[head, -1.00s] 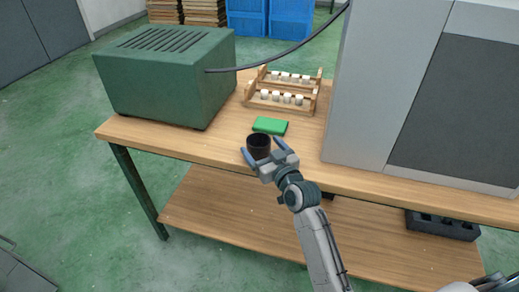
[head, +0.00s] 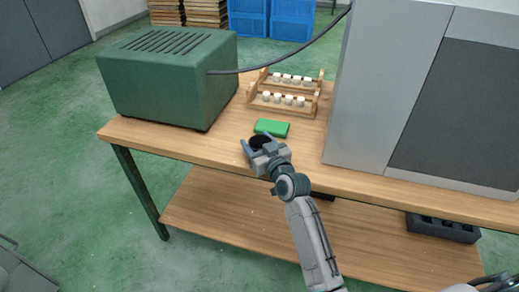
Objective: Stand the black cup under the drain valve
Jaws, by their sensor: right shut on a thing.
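The black cup (head: 259,141) is at the front edge of the wooden bench, just in front of a green block. My right gripper (head: 259,145) reaches it from the front and is shut on it. The fingers and palm hide most of the cup, and only its dark top shows. I cannot tell whether the cup rests on the bench or is slightly lifted. I cannot make out a drain valve in this view. My left gripper is not in view.
The bench (head: 165,138) carries a green vented box (head: 150,85), a wooden rack (head: 262,102) with several white pieces, the green block (head: 272,127) and a large grey cabinet (head: 375,100). A dark cable (head: 290,55) crosses above. A black slotted block (head: 440,227) is at the lower right.

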